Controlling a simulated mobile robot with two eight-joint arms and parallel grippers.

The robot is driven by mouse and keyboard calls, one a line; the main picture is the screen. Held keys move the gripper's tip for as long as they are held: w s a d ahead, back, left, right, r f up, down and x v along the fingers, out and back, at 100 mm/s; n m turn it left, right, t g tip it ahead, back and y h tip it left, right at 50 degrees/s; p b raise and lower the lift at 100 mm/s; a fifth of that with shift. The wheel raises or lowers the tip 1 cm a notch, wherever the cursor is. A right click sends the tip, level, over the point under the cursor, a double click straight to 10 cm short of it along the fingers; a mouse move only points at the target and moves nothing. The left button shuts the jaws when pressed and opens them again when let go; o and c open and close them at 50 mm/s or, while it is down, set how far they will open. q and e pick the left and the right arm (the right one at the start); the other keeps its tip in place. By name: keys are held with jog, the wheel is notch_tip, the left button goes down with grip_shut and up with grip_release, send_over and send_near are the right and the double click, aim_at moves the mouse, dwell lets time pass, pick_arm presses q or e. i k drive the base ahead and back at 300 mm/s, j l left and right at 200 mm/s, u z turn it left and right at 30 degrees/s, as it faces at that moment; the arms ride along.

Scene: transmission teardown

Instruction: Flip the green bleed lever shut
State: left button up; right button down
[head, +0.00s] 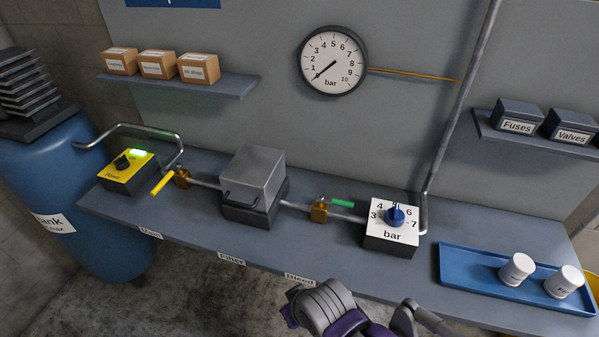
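The green bleed lever (343,203) sits on a brass valve (319,212) in the pipe between the filter box and the white bar regulator. The lever points right, roughly in line with the pipe. A "Bleed" label (299,279) is on the bench's front edge below it. A grey and purple part of one of my arms shows at the bottom edge, in front of the bench and apart from the lever. I cannot make out either gripper's fingertips.
The bench (225,240) carries a yellow switch box (130,178) with a green light, a yellow lever (162,184), the filter box (252,180), the regulator (392,232) and a blue tray (460,275) with two white cups. The wall gauge (332,60) needle points near 0 to 1.

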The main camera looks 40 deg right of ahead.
aim_at(326, 200)
jog(key=z, duration=1.55)
